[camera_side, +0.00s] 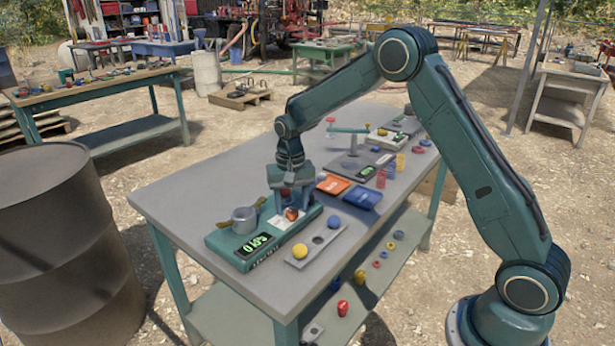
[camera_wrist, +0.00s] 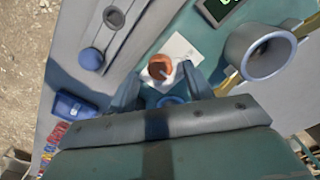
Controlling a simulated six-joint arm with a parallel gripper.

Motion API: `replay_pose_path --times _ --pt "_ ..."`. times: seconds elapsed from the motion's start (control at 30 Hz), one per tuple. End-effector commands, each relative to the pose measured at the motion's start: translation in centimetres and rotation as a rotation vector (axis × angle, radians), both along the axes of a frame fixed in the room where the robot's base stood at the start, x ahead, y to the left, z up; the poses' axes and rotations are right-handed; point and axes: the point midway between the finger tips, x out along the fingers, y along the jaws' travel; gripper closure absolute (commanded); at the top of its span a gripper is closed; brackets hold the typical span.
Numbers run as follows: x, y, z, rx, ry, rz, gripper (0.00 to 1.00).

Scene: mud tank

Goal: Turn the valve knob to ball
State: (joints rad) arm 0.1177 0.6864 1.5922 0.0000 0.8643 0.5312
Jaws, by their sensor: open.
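The valve knob (camera_side: 291,214) is a round orange-brown knob on the white card of a teal bench device (camera_side: 228,243). In the wrist view, the knob (camera_wrist: 160,68) shows a pale pointer-like mark across its lower right side. The markings on the white card (camera_wrist: 183,52) are too small to read, so I cannot tell which position the knob points to. My gripper (camera_side: 292,203) is open and points down just over the knob. In the wrist view, its fingers (camera_wrist: 162,88) are apart on either side, near the knob's lower edge; contact is not clear.
A grey metal cup (camera_side: 244,220) and a lit display (camera_side: 255,245) are on the device, left of the knob. A grey plate in front holds a yellow ball (camera_side: 300,251) and a blue ball (camera_side: 333,222). Orange (camera_side: 333,184) and blue trays (camera_side: 362,197) lie to the right.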

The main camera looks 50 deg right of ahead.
Motion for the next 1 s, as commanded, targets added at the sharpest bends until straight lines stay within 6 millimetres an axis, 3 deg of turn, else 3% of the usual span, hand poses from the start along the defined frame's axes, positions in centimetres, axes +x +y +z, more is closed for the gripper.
replay_pose_path --times 0.6,0.8,1.0 --pt "0.1 0.0 9.8 -0.001 -0.006 0.000 0.49" --pt "0.1 0.0 11.8 -0.001 -0.004 0.000 0.49" --pt "0.0 0.0 12.5 0.000 -0.002 0.000 0.49"
